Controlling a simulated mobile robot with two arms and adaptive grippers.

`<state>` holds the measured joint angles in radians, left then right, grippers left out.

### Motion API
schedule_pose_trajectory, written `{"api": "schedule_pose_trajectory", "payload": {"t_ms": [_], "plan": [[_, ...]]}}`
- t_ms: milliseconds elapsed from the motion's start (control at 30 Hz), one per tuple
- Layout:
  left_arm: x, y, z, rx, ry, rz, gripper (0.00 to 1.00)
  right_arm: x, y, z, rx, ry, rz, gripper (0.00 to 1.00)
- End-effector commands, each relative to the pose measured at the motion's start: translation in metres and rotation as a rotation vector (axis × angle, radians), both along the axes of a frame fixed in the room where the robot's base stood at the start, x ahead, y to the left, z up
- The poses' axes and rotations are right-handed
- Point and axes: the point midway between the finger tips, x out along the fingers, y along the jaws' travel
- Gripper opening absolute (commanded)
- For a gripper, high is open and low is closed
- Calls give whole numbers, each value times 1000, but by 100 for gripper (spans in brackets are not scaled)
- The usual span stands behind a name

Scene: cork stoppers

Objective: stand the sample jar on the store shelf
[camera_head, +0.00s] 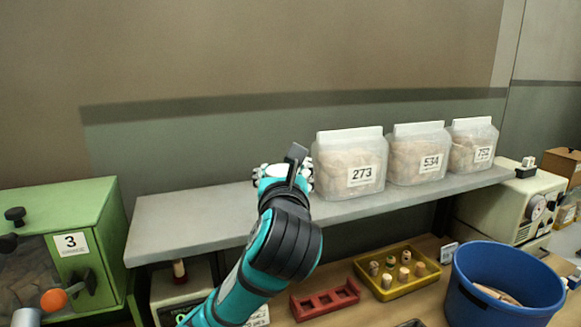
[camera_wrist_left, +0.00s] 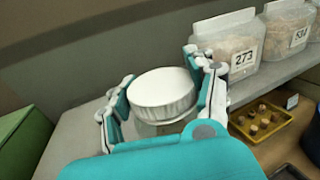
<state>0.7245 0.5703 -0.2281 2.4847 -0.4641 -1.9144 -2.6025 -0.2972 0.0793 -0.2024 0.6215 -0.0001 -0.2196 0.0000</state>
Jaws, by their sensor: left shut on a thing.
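The sample jar (camera_wrist_left: 162,94) shows in the left wrist view as a white ribbed lid with a little of the clear body below it. My left gripper (camera_wrist_left: 163,98) is shut on it, one finger at each side. In the head view my left gripper (camera_head: 284,176) is over the grey store shelf (camera_head: 190,220), just left of the bag marked 273. The arm and gripper hide the jar there. I cannot tell whether the jar's base touches the shelf. My right gripper is in neither view.
Bags marked 273 (camera_head: 348,160), 534 (camera_head: 416,153) and 752 (camera_head: 472,144) stand along the shelf's right part. The shelf's left part is bare. A green cabinet (camera_head: 60,215) is at left. Below are a yellow tray (camera_head: 408,290), a red rack (camera_head: 325,300) and a blue bucket (camera_head: 505,290).

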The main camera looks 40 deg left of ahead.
Motion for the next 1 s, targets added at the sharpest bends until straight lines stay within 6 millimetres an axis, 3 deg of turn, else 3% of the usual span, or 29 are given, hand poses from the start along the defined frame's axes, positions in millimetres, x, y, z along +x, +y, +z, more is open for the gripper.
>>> {"api": "schedule_pose_trajectory", "payload": {"t_ms": [33,167,367,700,1000], "plan": [[2,3,7,3,6,2,0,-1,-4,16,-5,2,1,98],[8,8,4,4,6,-4,0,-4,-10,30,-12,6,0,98],[31,30,-4,0,3,-3,0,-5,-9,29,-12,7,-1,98],[86,83,-10,-2,2,-3,0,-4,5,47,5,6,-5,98],[105,99,-22,-2,3,-8,0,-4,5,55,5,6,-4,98]]}}
